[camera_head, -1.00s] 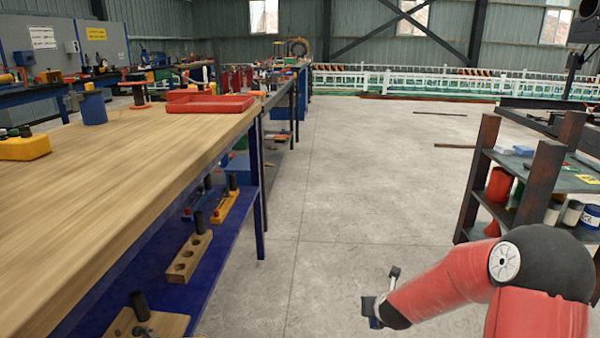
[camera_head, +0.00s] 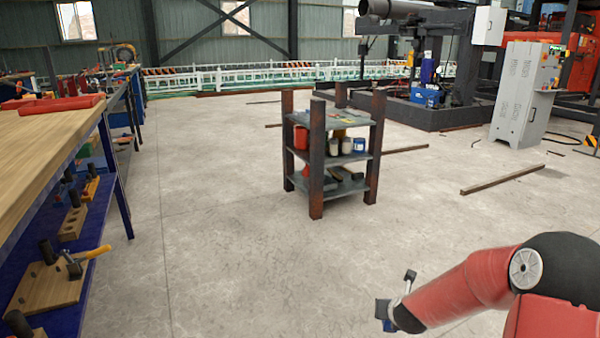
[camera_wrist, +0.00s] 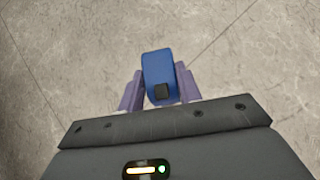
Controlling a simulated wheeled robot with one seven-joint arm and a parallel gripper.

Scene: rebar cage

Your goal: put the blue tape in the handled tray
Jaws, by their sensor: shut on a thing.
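The blue tape (camera_wrist: 158,75) is a blue roll between the two purple fingers of my gripper (camera_wrist: 158,90) in the wrist view. The gripper is shut on it and holds it above the bare floor. In the head view my gripper (camera_head: 388,312) is low at the right, with a bit of blue at its end. A shallow red tray (camera_head: 58,106) lies on the wooden bench at the far left; I cannot tell whether it has a handle. No other tray is clear to me.
A dark shelf stand (camera_head: 335,150) with cans and small items stands mid-floor. The wooden bench (camera_head: 40,135) runs along the left, with wooden blocks on its blue lower shelf (camera_head: 70,250). A steel bar (camera_head: 500,180) lies on the floor at right. The concrete between is clear.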

